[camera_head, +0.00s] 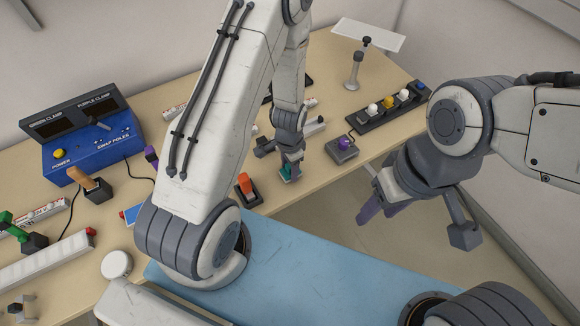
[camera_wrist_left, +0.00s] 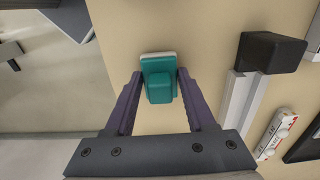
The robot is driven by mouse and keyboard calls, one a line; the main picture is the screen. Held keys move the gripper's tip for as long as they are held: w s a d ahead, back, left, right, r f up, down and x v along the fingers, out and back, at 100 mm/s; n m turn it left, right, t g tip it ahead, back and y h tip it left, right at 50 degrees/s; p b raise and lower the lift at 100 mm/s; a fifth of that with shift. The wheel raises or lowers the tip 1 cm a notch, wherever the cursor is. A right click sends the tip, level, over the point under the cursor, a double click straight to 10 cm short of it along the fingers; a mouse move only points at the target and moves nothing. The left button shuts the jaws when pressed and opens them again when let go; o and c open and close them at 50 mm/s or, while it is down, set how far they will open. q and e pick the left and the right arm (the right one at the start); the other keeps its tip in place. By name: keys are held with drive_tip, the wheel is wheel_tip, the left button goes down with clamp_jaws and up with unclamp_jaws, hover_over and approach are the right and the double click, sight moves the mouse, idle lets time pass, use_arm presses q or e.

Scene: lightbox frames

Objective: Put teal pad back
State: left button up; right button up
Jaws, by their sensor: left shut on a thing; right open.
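The teal pad (camera_wrist_left: 158,85) is a small teal block with a pale edge along its far side. In the left wrist view it sits between the two purple fingers of my left gripper (camera_wrist_left: 157,95), which is shut on it. In the head view the teal pad (camera_head: 286,175) shows at the tip of my left gripper (camera_head: 289,166), near the table's front edge; I cannot tell whether it touches the tabletop. My right gripper (camera_head: 378,208) is open and empty, out past the table's front edge, to the right of the left gripper.
An orange piece on a black base (camera_head: 247,188) stands left of the pad and a purple-knobbed block (camera_head: 342,147) right of it. A black strip with coloured knobs (camera_head: 385,106) lies at the right. A blue power box (camera_head: 92,144) stands at the left. The table (camera_head: 330,75) has bare patches.

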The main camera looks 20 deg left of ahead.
use_arm(q)
drive_tip(key=shift+f, duration=0.1)
drive_tip(key=o, duration=0.9)
drive_tip(key=shift+f, duration=0.1)
drive_tip(key=o, duration=0.4)
